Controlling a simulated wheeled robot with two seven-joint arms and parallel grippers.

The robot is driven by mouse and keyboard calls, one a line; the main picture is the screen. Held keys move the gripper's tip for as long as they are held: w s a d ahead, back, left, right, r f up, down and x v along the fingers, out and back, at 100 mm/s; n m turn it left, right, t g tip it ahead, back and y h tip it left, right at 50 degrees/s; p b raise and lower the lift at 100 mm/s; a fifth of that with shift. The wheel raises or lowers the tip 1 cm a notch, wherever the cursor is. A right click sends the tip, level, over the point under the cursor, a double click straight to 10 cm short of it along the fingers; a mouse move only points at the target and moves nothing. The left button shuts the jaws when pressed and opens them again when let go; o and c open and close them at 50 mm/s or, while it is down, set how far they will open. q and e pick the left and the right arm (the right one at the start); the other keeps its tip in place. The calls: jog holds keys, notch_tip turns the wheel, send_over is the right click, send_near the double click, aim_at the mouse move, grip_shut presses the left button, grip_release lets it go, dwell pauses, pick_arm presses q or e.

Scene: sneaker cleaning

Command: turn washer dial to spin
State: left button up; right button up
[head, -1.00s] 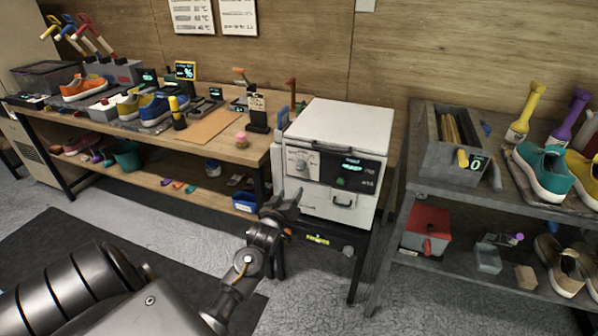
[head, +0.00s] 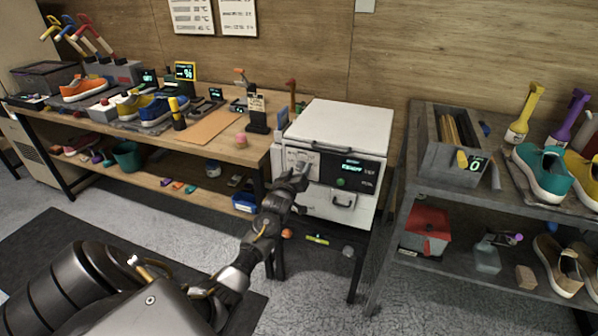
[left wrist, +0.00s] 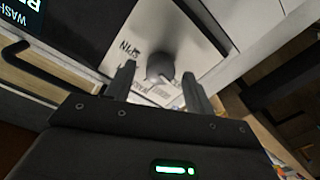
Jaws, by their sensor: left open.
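The white washer (head: 340,119) stands on a small dark stand between the two benches. Its grey dial (left wrist: 160,67) sits on a pale panel at the left of its front. In the left wrist view the panel shows upside down, with a SPIN label (left wrist: 130,50) beside the dial. My left gripper (left wrist: 158,77) is open, with one finger on each side of the dial; I cannot tell whether they touch it. In the head view the left gripper (head: 298,178) is in front of the dial and partly hides it. My right gripper is not in view.
The washer's lit display (head: 352,167) and green button (head: 341,183) are right of the dial, above a drawer handle (head: 343,201). A wooden bench (head: 225,150) with shoes stands left. A grey shelf (head: 515,195) with shoes and bottles stands close on the right.

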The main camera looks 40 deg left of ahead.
pick_arm(q)
jog(key=shift+w+a, duration=0.1)
jog(key=shift+w, duration=0.1)
jog(key=c, duration=0.9)
jog(key=shift+c, duration=0.4)
